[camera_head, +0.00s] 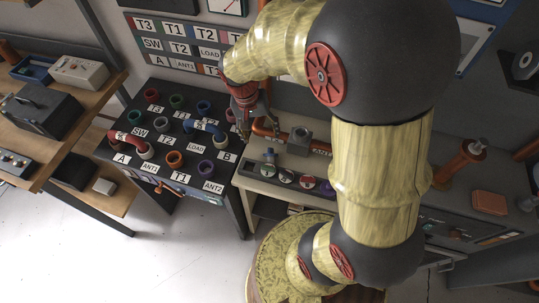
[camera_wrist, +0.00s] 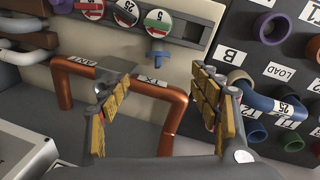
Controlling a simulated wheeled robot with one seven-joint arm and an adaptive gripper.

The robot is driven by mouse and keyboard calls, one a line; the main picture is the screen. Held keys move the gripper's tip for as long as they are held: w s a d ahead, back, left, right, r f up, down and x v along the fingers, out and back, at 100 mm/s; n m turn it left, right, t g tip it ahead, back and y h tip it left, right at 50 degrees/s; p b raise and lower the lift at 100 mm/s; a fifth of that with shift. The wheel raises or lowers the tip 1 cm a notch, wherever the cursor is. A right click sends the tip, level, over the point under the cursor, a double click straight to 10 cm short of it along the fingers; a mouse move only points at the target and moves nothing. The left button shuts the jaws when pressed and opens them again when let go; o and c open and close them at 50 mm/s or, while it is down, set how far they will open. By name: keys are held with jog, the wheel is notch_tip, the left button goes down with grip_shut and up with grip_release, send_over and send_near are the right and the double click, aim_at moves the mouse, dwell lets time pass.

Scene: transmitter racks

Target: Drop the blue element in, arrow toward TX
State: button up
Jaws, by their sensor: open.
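My gripper (camera_head: 254,130) hangs over the line section at the bench's left end. In the wrist view my gripper (camera_wrist: 160,105) is open and empty, its yellow-padded fingers apart above the copper pipe. The pipe (camera_wrist: 178,115) carries a TX label right and an ANT label left. Between the labels is a grey block (camera_wrist: 112,70), partly hidden by a finger; the head view shows a round opening in this block (camera_head: 300,137). A small blue piece (camera_wrist: 158,54), seemingly the blue element, stands upright beside the pipe, apart from both fingers. It also shows in the head view (camera_head: 270,155). Its arrow is not readable.
A strip of round labelled discs (camera_wrist: 126,13) lies along the bench edge. A dark patch panel (camera_wrist: 275,70) with coloured sockets and a blue jumper (camera_wrist: 258,100) stands beside the bench. A grey box (camera_wrist: 22,155) sits at the wrist view's lower left.

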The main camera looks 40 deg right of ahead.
jog(key=m+g, duration=0.1)
send_over(269, 152)
jog(key=f, duration=0.8)
jog(key=shift+w+a, duration=0.2)
jog(key=shift+w, duration=0.15)
jog(key=shift+a+b+x, duration=0.2)
jog(key=shift+b+x, duration=0.8)
jog(key=shift+x, duration=1.7)
jog(key=shift+w, duration=0.1)
jog(key=shift+c, duration=1.3)
jog(key=c, duration=1.1)
jog(key=shift+c, duration=0.2)
jog(key=shift+r, duration=0.15)
